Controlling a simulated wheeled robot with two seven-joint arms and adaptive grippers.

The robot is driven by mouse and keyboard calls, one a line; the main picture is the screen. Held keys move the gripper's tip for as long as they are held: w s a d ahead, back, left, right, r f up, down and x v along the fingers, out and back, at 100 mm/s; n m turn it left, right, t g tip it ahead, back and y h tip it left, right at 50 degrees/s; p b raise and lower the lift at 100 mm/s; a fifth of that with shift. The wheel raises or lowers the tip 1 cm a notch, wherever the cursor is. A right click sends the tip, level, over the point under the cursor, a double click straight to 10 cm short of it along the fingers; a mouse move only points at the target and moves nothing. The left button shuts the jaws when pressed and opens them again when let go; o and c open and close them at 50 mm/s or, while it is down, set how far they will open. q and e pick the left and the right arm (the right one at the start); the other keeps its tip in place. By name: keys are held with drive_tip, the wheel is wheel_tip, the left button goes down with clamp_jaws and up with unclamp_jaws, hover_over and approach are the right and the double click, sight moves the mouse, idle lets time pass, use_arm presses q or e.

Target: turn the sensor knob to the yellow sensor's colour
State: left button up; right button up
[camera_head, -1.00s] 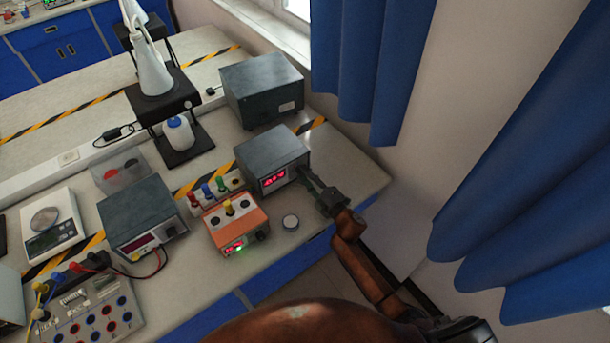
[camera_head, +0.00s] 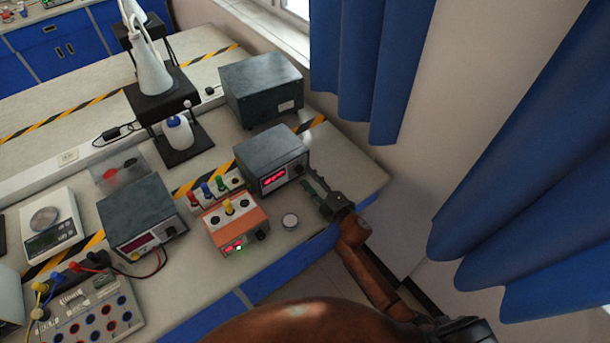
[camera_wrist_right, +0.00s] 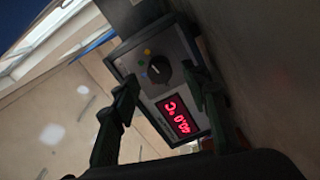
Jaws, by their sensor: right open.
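A grey meter box (camera_head: 270,155) with a red lit display stands near the table's right end. Its front carries a black round sensor knob (camera_wrist_right: 159,69) with a pale pointer mark and small coloured dots around it, including yellow and green. The knob's exact setting is hard to read. A yellow sensor (camera_head: 229,206) stands upright in the top of an orange block (camera_head: 236,222). My right gripper (camera_head: 314,186) is open and empty in front of the meter's right side. In the right wrist view its fingers (camera_wrist_right: 160,105) frame the meter front, apart from the knob. My left gripper is out of view.
A rack (camera_head: 214,189) with red, blue and green sensors stands behind the orange block. A larger grey box (camera_head: 262,88) is behind the meter. Blue curtains (camera_head: 365,70) hang at right.

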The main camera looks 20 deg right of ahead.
drive_tip(key=v, duration=0.9)
drive_tip(key=shift+s, duration=0.15)
